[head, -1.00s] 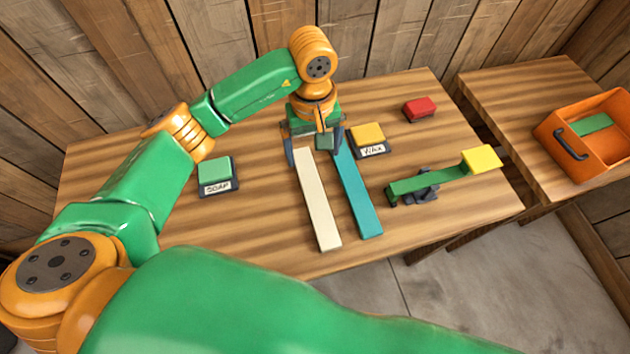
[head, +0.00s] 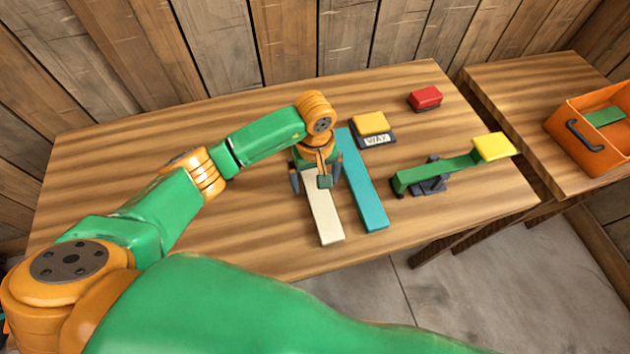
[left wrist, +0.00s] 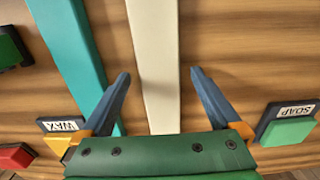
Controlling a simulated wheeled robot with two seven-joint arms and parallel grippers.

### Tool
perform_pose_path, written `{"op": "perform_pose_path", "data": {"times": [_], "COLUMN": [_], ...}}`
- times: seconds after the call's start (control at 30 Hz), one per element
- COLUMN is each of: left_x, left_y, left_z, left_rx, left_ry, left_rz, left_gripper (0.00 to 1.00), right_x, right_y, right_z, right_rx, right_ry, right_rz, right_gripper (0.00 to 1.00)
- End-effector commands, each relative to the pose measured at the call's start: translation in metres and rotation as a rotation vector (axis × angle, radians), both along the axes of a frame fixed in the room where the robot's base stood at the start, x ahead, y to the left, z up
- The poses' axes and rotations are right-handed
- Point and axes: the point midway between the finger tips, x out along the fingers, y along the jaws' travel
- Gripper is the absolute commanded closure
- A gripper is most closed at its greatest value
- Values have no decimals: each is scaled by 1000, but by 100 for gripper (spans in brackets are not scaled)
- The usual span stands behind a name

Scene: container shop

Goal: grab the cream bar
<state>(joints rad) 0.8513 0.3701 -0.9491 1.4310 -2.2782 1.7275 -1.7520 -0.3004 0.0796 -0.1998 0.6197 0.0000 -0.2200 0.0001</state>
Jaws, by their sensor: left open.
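The cream bar (head: 325,217) is a long, flat, pale strip lying on the wooden table beside a teal bar (head: 364,190). My left gripper (head: 316,186) is open over the cream bar's far part. In the left wrist view the cream bar (left wrist: 156,60) runs between the two spread fingers (left wrist: 158,82), with a gap on each side. The teal bar (left wrist: 72,50) lies to the left there, close to the left finger. The cream bar's far end is hidden under my gripper in the head view. My right gripper is not in view.
A yellow block on a WAX plate (head: 376,140), a red block (head: 425,98) and a green lever with a yellow pad (head: 440,177) stand to the right. An orange crate (head: 590,140) is on the side table. A SOAP plate (left wrist: 293,111) shows in the wrist view.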

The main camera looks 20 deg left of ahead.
Motion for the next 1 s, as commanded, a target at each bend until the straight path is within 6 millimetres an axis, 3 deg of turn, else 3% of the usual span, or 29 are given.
{"op": "perform_pose_path", "data": {"times": [0.23,0.5,0.6,0.87,1.0], "left_x": [0,0,0,1,1], "left_y": [0,0,0,0,0], "left_z": [-4,-4,-4,-2,9], "left_rx": [1,1,1,0,1], "left_ry": [-1,-1,-1,-2,-7], "left_rz": [-1,-1,-1,-1,-3], "left_gripper": [5,78,100,100,100], "right_x": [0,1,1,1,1], "right_y": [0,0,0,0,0], "right_z": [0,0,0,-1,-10], "right_rx": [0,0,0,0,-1], "right_ry": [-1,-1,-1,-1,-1], "right_rz": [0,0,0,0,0], "right_gripper": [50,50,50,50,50]}}
